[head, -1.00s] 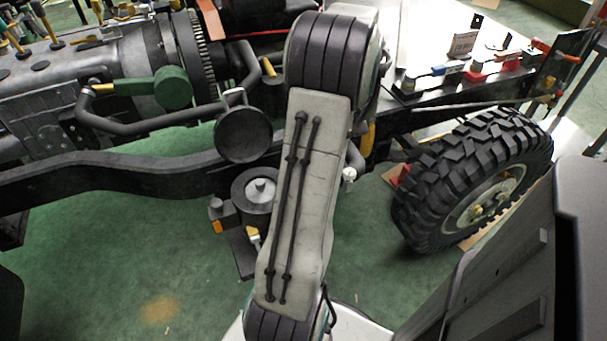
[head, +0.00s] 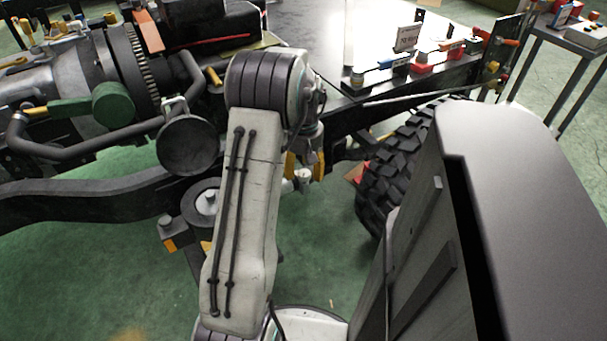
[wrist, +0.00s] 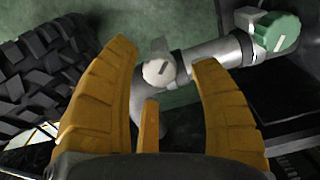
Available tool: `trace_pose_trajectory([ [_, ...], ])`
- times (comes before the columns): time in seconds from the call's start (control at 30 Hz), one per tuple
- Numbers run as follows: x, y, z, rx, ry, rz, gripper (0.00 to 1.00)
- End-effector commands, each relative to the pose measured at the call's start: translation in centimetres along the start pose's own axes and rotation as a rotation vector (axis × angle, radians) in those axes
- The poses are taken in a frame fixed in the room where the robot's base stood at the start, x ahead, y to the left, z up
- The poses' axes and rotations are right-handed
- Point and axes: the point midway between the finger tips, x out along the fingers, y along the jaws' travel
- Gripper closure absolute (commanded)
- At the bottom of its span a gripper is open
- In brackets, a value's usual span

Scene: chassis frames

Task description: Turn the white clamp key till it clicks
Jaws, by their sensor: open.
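The white clamp key (wrist: 158,72), a round knob with a dark slot and a pale tab above it, sits on a pipe in the wrist view. It appears between my gripper's two yellow fingers, with visible gaps on both sides. In the head view, a small white piece (head: 303,181) shows just below the fingers, likely the same key. My gripper (wrist: 166,58) is open and empty; in the head view (head: 304,165) its fingers point down, partly behind my arm. I cannot tell how far the fingertips are above the key.
A green-capped fitting (wrist: 275,32) stands right of the key in the wrist view. A knobbly tyre (head: 395,170) is right of my gripper in the head view. The dark chassis rail (head: 90,200) and a round black canister (head: 188,147) lie left. Green floor is open below.

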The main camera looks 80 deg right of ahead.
Motion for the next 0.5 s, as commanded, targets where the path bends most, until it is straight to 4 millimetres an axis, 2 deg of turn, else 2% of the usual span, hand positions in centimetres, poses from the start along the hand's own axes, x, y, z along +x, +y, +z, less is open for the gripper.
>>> trace_pose_trajectory([
  [0.2, 1.32, -0.04, 0.02, 0.0, -0.001, -0.001, 0.43],
  [0.5, 1.44, -0.04, 0.01, 0.0, -0.001, 0.0, 0.43],
])
